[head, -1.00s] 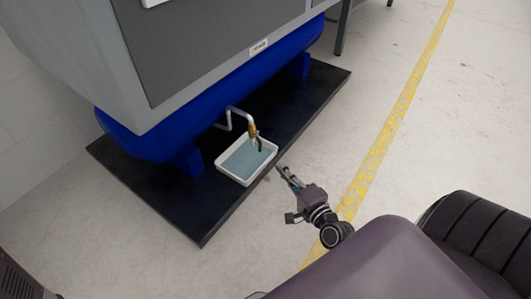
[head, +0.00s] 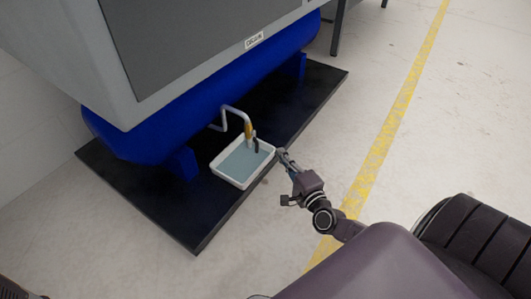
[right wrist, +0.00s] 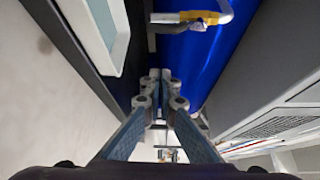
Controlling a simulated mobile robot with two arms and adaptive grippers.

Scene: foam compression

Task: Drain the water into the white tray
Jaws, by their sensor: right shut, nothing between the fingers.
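The white tray (head: 217,169) sits on the black base under the blue tank and holds bluish water (head: 241,163). It also shows in the right wrist view (right wrist: 120,45). A grey drain pipe (head: 233,109) bends down from the tank to a yellow valve (head: 248,129) with a dark handle (head: 257,147), above the tray. The valve also shows at the top of the right wrist view (right wrist: 200,16). My right gripper (head: 281,153) is shut and empty, just right of the tray, apart from the valve; its fingers meet mid-picture in the right wrist view (right wrist: 160,76). My left gripper is not in view.
The blue tank (head: 150,140) and grey machine cabinet (head: 190,50) rise behind the tray. The black base (head: 190,225) ends at an edge near my right gripper. The concrete floor to the right is clear, with a yellow line (head: 385,140).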

